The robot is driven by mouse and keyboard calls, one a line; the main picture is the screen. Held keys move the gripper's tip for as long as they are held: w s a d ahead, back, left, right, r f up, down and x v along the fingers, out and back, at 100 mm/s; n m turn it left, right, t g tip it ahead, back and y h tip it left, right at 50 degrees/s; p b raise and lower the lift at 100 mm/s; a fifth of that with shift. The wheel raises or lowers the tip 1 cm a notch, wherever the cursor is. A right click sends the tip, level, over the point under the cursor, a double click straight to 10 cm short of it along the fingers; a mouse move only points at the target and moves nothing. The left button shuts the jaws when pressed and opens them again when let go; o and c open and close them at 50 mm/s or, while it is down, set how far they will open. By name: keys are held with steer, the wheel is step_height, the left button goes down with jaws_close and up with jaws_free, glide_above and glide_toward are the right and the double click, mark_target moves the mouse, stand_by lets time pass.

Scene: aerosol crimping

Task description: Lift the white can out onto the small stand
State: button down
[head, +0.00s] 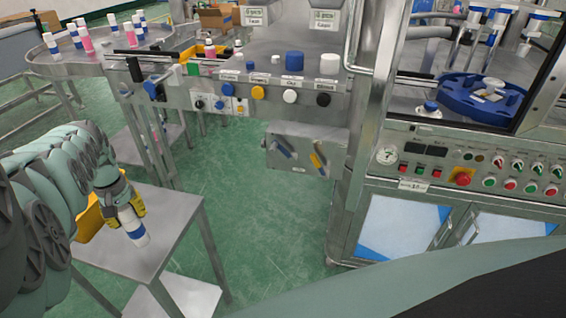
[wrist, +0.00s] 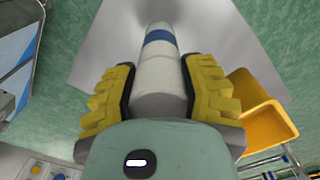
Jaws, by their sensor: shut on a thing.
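The white can (head: 134,228), with a blue band, is held in my gripper (head: 122,205) above the small stand (head: 160,225). The yellow fingers are shut on its sides. In the wrist view the can (wrist: 159,70) lies between the two yellow finger pads of my gripper (wrist: 158,90), its far end over the grey stand top (wrist: 105,60). In the head view the can is tilted. I cannot tell whether its end touches the stand top.
A yellow bin (head: 90,222) sits on the stand beside my gripper; it also shows in the wrist view (wrist: 255,108). The machine with a control panel (head: 470,170) stands at right. A round table (head: 75,68) with several cans is at back left.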

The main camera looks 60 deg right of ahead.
steer(key=shift+a+f, duration=0.1)
steer(key=shift+c, duration=2.1)
jaws_free()
steer(key=shift+s, duration=0.1)
steer(key=shift+r, duration=6)
